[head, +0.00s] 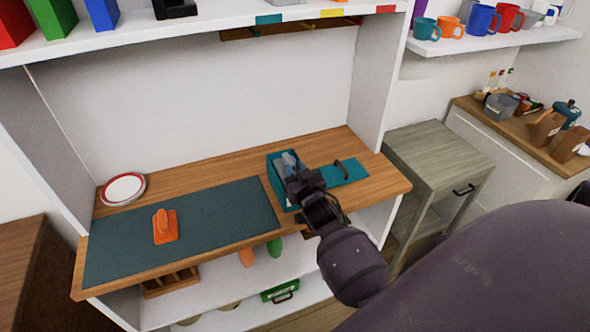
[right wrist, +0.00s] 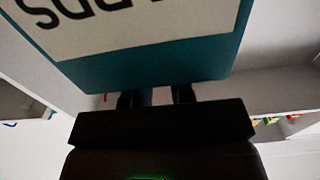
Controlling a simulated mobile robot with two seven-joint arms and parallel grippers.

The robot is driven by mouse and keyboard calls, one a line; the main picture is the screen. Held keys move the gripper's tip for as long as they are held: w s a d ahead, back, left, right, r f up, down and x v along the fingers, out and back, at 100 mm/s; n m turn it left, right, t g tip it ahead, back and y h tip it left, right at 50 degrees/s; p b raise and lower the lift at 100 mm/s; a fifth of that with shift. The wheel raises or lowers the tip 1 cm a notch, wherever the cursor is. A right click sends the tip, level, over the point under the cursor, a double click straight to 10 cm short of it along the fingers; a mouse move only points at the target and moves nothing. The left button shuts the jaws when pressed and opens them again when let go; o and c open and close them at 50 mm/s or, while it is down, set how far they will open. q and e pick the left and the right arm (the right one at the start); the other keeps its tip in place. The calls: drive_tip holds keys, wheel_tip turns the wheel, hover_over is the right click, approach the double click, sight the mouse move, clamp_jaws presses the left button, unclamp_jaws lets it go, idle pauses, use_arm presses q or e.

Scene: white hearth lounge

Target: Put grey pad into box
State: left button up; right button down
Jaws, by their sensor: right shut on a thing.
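The teal box (head: 271,172) stands open on the wooden worktop, right of the dark mat. My right gripper (head: 291,170) reaches over and into the box from the right. It is shut on a grey thing, which looks like the grey pad (head: 284,160); the jaws hide much of it. I cannot tell whether the pad touches the box floor. In the right wrist view, the box wall (right wrist: 170,72) with a pale, upside-down label fills the upper part and hides the fingertips. My left gripper is not in view.
A teal panel with a dark handle (head: 343,173), perhaps a lid, lies right of the box. An orange handled piece (head: 165,228) sits on the dark mat (head: 215,215). A red-rimmed plate (head: 124,189) is at the back left. A shelf overhangs the worktop. Much of the mat is clear.

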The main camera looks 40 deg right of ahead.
idle(0.4)
drive_tip(key=c, duration=0.9)
unclamp_jaws()
drive_tip(key=v, duration=1)
drive_tip(key=shift+s, duration=0.4)
